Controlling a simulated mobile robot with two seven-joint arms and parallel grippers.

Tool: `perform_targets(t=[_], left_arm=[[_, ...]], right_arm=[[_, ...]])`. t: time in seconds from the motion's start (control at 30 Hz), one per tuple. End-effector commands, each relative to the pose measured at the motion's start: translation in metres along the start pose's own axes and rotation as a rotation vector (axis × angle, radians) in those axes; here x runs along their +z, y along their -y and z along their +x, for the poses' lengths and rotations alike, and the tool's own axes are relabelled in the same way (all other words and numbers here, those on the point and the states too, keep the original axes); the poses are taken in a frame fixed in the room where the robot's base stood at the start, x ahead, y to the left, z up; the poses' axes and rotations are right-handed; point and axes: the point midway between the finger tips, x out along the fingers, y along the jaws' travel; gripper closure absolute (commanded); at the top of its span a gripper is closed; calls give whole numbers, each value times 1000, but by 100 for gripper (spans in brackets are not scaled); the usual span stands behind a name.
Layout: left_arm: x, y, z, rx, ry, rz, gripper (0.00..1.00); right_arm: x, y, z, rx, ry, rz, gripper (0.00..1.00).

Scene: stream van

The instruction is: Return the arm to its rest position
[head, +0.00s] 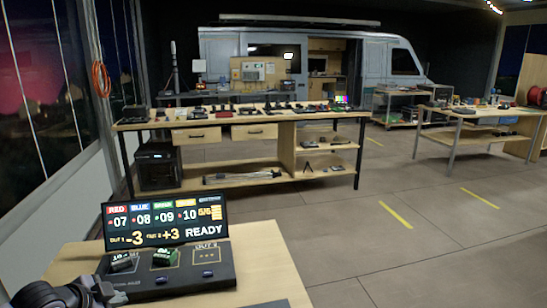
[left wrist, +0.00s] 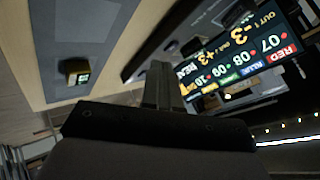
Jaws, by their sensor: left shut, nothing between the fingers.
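My left gripper (head: 98,292) is at the bottom left corner of the head view, low over the left end of the near wooden table. Only part of it and its dark arm shows there. In the left wrist view its two fingers (left wrist: 158,82) are together, with nothing between them. The fingers point toward the dark console (left wrist: 150,58) and the lit display (left wrist: 238,60). I cannot tell whether they touch anything. My right arm and gripper are not in view.
The display (head: 165,220) reads READY behind the console (head: 205,284), which carries small dark and green blocks. A small block (left wrist: 75,72) lies on a grey mat (left wrist: 62,25).

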Motion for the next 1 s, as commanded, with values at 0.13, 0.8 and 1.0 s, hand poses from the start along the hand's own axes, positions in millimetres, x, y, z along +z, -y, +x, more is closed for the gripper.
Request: perform_targets(t=[0.13, 0.8, 1.0], left_arm=[[-14, -78, 5, 102, -1, -27, 100], [17, -278, -109, 213, 291, -570, 100], [50, -296, -153, 167, 453, -748, 100]], right_arm=[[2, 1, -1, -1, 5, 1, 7], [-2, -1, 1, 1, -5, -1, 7], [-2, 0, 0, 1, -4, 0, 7]])
